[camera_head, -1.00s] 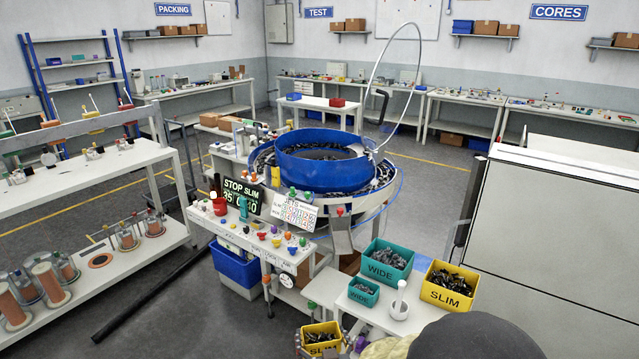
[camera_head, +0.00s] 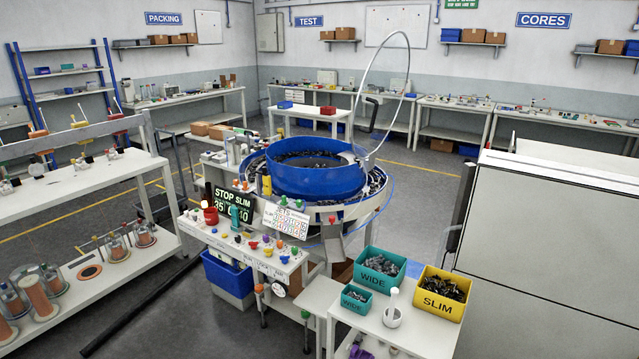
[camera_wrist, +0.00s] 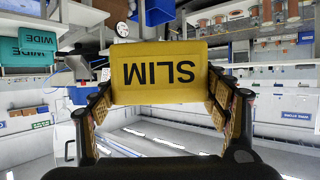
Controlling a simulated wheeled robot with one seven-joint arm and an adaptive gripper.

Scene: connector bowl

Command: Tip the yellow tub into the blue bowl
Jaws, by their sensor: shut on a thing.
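The blue bowl (camera_head: 313,180) is a large round feeder with dark parts inside, standing mid-picture behind a control bench in the head view. In the wrist view my gripper (camera_wrist: 160,95) is shut on a small yellow tub marked SLIM (camera_wrist: 160,72), with one finger on each side. The tub's lettering shows upside down there, as does the lettering on the teal tubs. Its contents are hidden. My gripper and the held tub are not in the head view. A larger yellow SLIM tub (camera_head: 441,301) with dark parts stands on the white side table.
Two teal WIDE tubs, large (camera_head: 380,267) and small (camera_head: 355,299), and a white mortar (camera_head: 392,316) share the side table (camera_head: 420,340). The bench (camera_head: 243,243) holds knobs, a STOP SLIM display (camera_head: 235,207) and a card. A thin hoop (camera_head: 408,80) rises above the bowl. A large pale cabinet (camera_head: 560,240) stands right.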

